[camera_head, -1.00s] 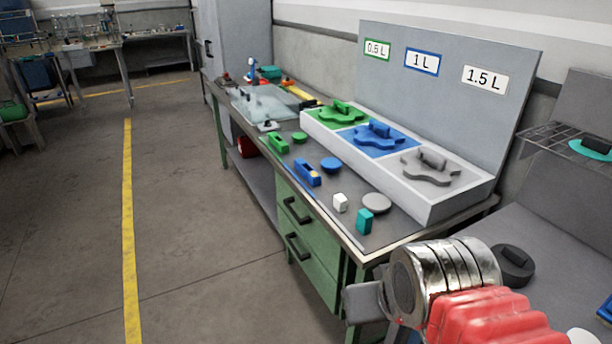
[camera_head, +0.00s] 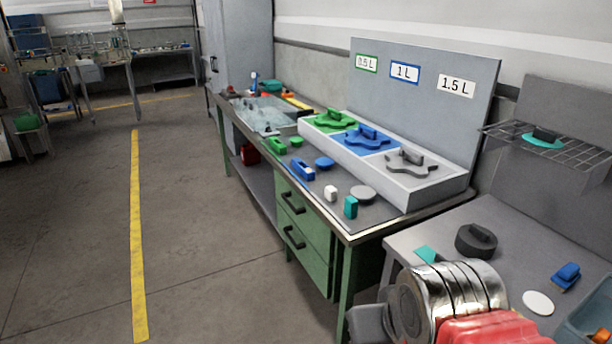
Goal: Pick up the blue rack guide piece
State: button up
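Several blue pieces show, and I cannot tell for sure which is the rack guide piece. A blue block with a pale/yellow detail (camera_head: 303,170) lies on the green bench, left of a blue round piece (camera_head: 324,162). A blue flat shaped piece with a raised grip (camera_head: 364,138) sits in the middle section of the white stand, below the "1 L" sign. A small blue piece (camera_head: 566,273) lies on the grey table at right. The end of my arm, metal and red with a grey part (camera_head: 368,324), is at the bottom right, apart from all of these. Its fingers cannot be made out.
The green-legged bench (camera_head: 340,222) also holds green, white, grey and teal pieces. The grey table (camera_head: 485,212) carries a dark round piece (camera_head: 476,240), a white disc (camera_head: 538,302) and a blue bin (camera_head: 586,322). A wire shelf (camera_head: 578,158) is above. Open floor lies left.

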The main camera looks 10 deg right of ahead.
aim_at(307, 172)
jog(key=u, duration=0.5)
jog(key=i, duration=0.7)
jog(key=u, duration=0.55)
jog(key=i, duration=1.45)
jog(key=z, duration=0.65)
jog(key=i, duration=0.65)
jog(key=z, duration=0.35)
